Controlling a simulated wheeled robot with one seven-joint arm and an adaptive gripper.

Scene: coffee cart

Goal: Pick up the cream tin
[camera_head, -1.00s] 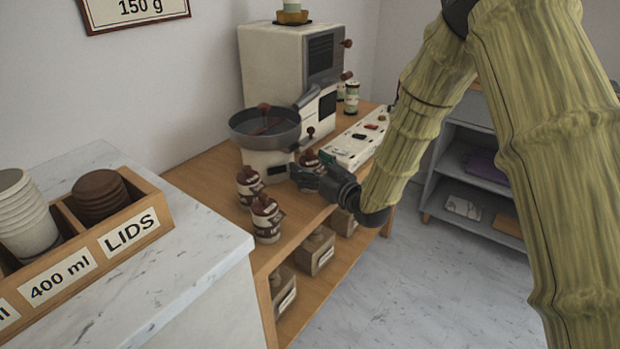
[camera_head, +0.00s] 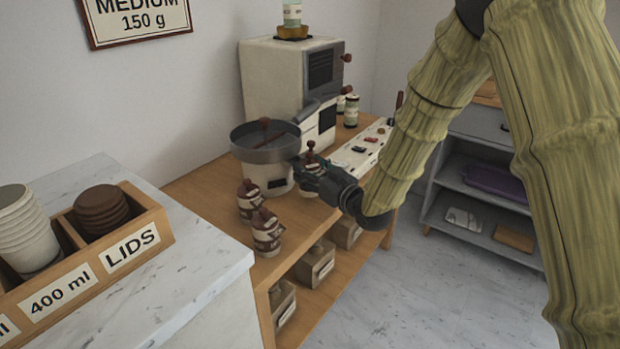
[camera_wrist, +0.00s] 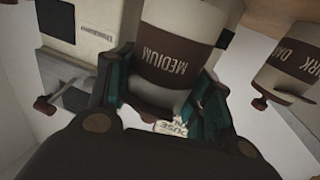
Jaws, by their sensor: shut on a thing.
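My gripper (camera_head: 318,176) is shut on a cream-white canister (camera_wrist: 176,50) with a brown band reading MEDIUM. In the head view the held canister (camera_head: 310,160) is beside the grinder, partly hidden by my gripper. Whether its base touches the counter is hard to tell. Another canister, with a brown band reading DARK (camera_wrist: 286,68), is at the right of the wrist view, apart from my fingers. I cannot tell which is called the cream tin.
Two brown-and-cream canisters (camera_head: 250,201) (camera_head: 267,232) stand on the wooden counter (camera_head: 203,192) left of my gripper. The grinder with its round hopper (camera_head: 265,142) is close behind. A white panel (camera_head: 352,160) lies to the right. Floor (camera_head: 420,285) is clear in front.

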